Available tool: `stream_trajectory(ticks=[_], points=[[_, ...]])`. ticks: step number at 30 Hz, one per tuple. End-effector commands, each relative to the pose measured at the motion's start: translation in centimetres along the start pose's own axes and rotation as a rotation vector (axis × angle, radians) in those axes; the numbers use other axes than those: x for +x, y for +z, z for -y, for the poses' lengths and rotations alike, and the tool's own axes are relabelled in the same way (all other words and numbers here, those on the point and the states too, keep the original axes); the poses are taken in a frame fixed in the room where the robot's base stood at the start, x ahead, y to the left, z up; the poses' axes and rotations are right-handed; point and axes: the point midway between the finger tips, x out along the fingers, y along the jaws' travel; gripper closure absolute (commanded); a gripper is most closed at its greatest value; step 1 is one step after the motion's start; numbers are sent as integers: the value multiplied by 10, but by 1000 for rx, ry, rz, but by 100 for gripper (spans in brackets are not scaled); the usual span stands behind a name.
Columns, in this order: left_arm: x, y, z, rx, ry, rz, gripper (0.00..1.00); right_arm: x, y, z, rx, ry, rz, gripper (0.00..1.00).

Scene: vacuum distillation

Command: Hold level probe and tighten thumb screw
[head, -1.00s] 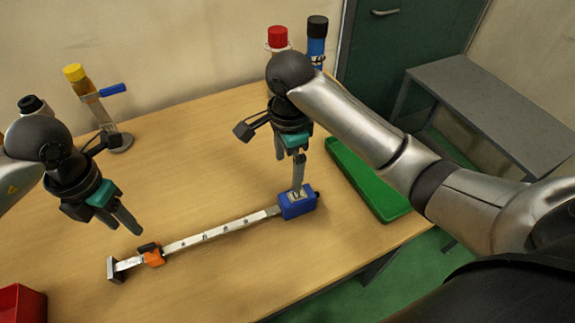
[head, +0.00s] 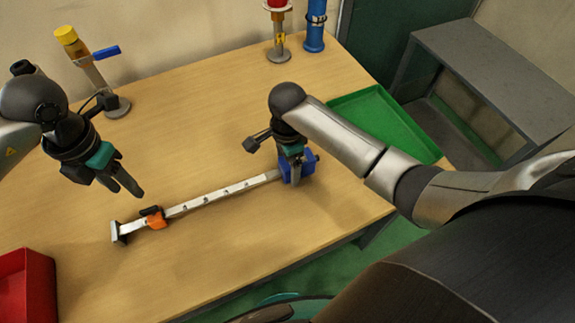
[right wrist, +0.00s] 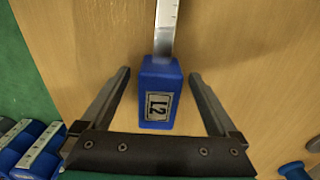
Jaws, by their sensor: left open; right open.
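The level probe (head: 222,193) lies on the table, a long silver bar with dark marks. Its blue head (head: 306,164) is at the right end; in the right wrist view this blue block (right wrist: 160,85) carries a label reading L2. An orange clamp (head: 154,218) with a dark knob sits near the bar's left end, beside a dark end plate (head: 118,232). My right gripper (right wrist: 160,80) is open, with its fingers on either side of the blue head and gaps visible on both sides. My left gripper (head: 130,188) is open and empty, above and behind the orange clamp.
A green tray (head: 425,148) lies at the table's right edge. A red bin (head: 28,290) stands at front left. A yellow-capped stand with a blue handle (head: 92,75), a red-topped post (head: 278,35) and a blue post (head: 314,28) stand at the back.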

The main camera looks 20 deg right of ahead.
Motion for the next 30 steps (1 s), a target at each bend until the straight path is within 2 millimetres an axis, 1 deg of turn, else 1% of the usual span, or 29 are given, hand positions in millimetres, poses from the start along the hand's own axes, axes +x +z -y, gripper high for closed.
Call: stream_trajectory(ticks=[3, 6, 15, 30], points=[[0, 0, 0, 0, 0, 0, 50, 10, 0, 0, 0, 1, 0, 5], [0, 0, 0, 0, 0, 0, 50, 14, 0, 0, 0, 0, 0, 5], [0, 0, 0, 0, 0, 0, 50, 16, 0, 0, 0, -1, 1, 5], [0, 0, 0, 0, 0, 0, 50, 15, 0, 0, 0, -1, 1, 61]])
